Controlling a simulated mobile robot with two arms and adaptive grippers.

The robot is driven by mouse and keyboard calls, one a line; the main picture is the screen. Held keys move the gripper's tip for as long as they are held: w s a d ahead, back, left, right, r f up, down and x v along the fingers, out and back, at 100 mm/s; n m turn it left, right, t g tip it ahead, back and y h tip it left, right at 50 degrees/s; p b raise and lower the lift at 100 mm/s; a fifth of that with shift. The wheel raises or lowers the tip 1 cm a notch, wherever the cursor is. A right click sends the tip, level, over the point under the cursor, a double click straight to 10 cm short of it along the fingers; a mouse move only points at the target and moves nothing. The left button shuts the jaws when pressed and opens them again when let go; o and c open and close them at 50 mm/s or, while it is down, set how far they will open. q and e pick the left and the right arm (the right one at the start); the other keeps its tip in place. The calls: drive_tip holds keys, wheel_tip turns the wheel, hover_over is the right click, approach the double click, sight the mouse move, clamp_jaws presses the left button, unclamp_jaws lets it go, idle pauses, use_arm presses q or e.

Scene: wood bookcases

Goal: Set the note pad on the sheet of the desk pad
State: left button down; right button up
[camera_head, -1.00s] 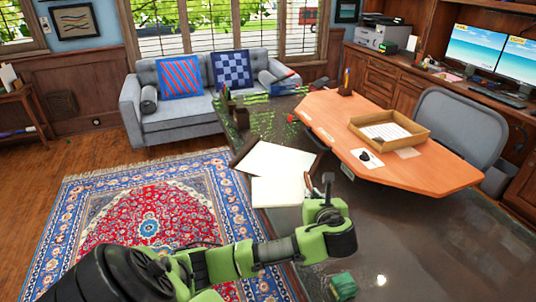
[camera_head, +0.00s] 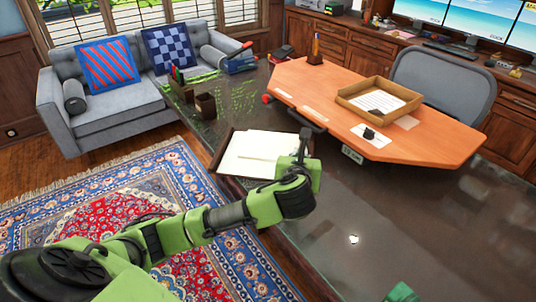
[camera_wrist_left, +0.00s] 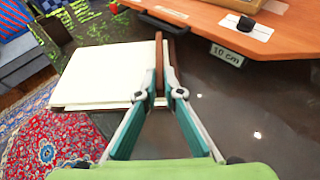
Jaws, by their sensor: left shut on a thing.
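The desk pad lies on the dark glossy table, with a dark brown side strip (camera_head: 221,150) at its left and a large white sheet (camera_head: 252,150). The sheet also shows in the left wrist view (camera_wrist_left: 100,75), left of the fingers. My left gripper (camera_head: 302,150) is at the right side of the sheet. In the left wrist view its fingertips (camera_wrist_left: 160,95) are closed on a thin brown upright thing, seen edge-on, which I take to be the note pad (camera_wrist_left: 158,62). Whether it touches the sheet I cannot tell.
An orange desktop (camera_head: 400,132) with a wooden tray (camera_head: 378,97) and a 10 cm label (camera_head: 352,155) stands close behind and right. Small brown holders (camera_head: 205,103) stand at the far left of the table. The dark table (camera_head: 400,210) at right is mostly clear.

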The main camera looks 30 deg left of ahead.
sight(293, 147)
use_arm(q)
drive_tip(key=w+a+f, duration=0.2)
drive_tip(key=w+a, duration=0.2)
drive_tip(key=shift+w+a+f, duration=0.25)
drive_tip(key=shift+w+f, duration=0.1)
drive_tip(key=shift+f, duration=0.05)
drive_tip(key=w+a+f, duration=0.2)
drive_tip(key=f, duration=0.1)
drive_tip(key=w+a+f, duration=0.1)
drive_tip(key=f, duration=0.1)
drive_tip(key=shift+w+a+f+b, duration=0.15)
drive_tip(key=shift+w+a+b, duration=0.1)
drive_tip(key=shift+b, duration=0.15)
drive_tip(key=shift+w+a+f, duration=0.35)
drive_tip(key=shift+a+f, duration=0.05)
drive_tip(key=shift+f, duration=0.2)
wheel_tip(293, 147, down, 3)
drive_tip(key=shift+r, duration=0.15)
drive_tip(key=shift+f, duration=0.2)
use_arm(e)
drive_tip(key=shift+s+f, duration=0.1)
drive_tip(key=shift+f, duration=0.55)
drive_tip(key=shift+d, duration=0.15)
